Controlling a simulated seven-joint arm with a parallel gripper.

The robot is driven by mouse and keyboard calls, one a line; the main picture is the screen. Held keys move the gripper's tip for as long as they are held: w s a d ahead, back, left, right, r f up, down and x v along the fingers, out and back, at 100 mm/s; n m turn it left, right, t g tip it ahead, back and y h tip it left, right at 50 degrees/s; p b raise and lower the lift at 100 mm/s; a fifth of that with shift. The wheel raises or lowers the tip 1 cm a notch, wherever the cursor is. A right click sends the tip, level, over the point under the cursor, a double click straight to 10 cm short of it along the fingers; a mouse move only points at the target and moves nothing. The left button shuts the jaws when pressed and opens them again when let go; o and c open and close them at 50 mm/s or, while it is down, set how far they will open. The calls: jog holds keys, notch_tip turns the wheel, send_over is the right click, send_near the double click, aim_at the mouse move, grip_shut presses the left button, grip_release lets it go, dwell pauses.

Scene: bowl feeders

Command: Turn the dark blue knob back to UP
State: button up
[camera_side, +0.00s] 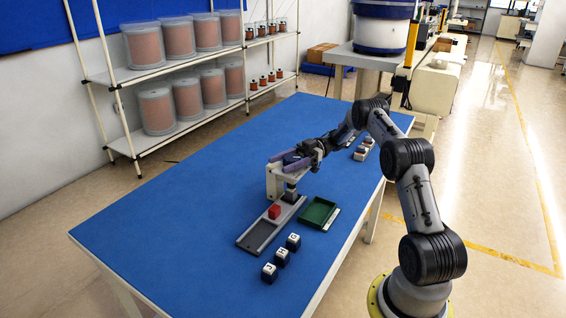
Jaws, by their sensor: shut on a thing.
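The dark blue knob (291,158) sits at the top of a pale stand (274,182) on the blue table, and only a small dark part of it shows. My gripper (287,161) reaches in from the right with its purplish fingers around the knob, shut on it. The knob's pointer and any UP mark are too small to read.
Several lettered dark cubes (281,257) stand in front. More small blocks (361,153) lie behind my gripper. The table's left side (160,220) is clear.

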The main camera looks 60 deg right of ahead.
jog(key=shift+s+r+n+g+y, duration=0.1)
jog(key=shift+n+g+y, duration=0.2)
jog(key=shift+n+g, duration=0.3)
jog(key=o, duration=1.4)
jog(key=shift+c, duration=0.2)
jog(key=shift+r, duration=0.35)
notch_tip(320, 180, up, 3)
jog(key=shift+s+a+f, duration=0.1)
jog(key=s+a+r, duration=0.6)
jog(key=s+r, duration=0.3)
jog(key=s, duration=0.3)
jog(key=shift+s+a+r, duration=0.15)
jog(key=shift+s+r, duration=0.05)
